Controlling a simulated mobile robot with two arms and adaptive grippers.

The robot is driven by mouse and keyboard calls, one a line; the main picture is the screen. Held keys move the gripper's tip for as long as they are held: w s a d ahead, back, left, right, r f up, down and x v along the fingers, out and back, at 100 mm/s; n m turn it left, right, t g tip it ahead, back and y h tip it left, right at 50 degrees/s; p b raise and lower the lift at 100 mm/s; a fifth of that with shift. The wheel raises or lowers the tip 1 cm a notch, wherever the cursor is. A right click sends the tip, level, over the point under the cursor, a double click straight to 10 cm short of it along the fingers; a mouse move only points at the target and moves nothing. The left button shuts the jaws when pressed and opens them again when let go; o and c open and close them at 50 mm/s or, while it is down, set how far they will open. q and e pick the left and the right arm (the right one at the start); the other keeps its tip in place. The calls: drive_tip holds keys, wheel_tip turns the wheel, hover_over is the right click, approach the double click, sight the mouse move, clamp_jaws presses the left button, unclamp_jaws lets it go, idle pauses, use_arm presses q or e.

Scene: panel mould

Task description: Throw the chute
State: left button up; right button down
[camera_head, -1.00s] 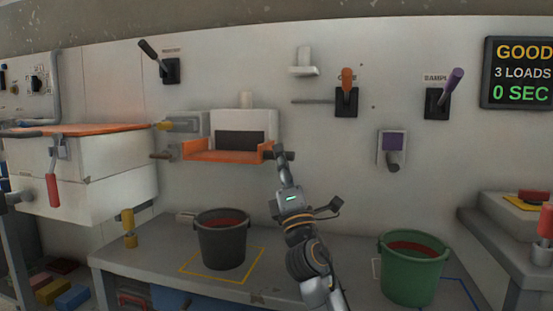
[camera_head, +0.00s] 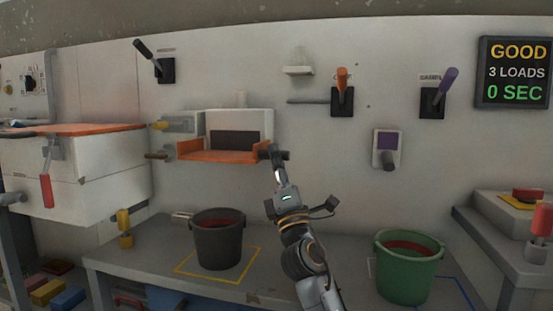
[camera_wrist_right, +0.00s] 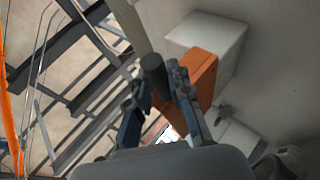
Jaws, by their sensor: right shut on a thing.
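The chute is an orange tray (camera_head: 222,157) below a white housing (camera_head: 257,121) with a dark opening on the back wall. A short dark grey handle shows at the tray's right end. My right gripper (camera_head: 276,155) is at that handle, shut on it. In the right wrist view the fingers (camera_wrist_right: 160,95) stand either side of the dark round handle (camera_wrist_right: 153,66), with the orange side of the tray (camera_wrist_right: 203,68) just beyond. My left gripper is in neither view.
A dark bucket (camera_head: 219,243) stands on the bench below the tray, inside a yellow outline. A green bucket (camera_head: 408,270) stands further right. Levers with orange (camera_head: 342,80) and purple (camera_head: 449,80) grips are on the wall. A sign (camera_head: 514,72) reads GOOD, 3 LOADS, 0 SEC.

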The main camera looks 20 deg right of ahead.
drive_tip(key=shift+w+d+f+h, duration=0.2)
drive_tip(key=shift+d+h, duration=0.1)
drive_tip(key=c, duration=1.4)
unclamp_jaws()
drive_tip(key=shift+w, duration=0.1)
drive_tip(key=shift+o, duration=1)
drive_tip(key=shift+w+f, duration=0.2)
drive_tip(key=shift+s, duration=0.1)
drive_tip(key=shift+s+a, duration=0.1)
drive_tip(key=v, duration=1.1)
drive_tip(key=shift+s+f, duration=0.25)
drive_tip(key=shift+s, duration=0.05)
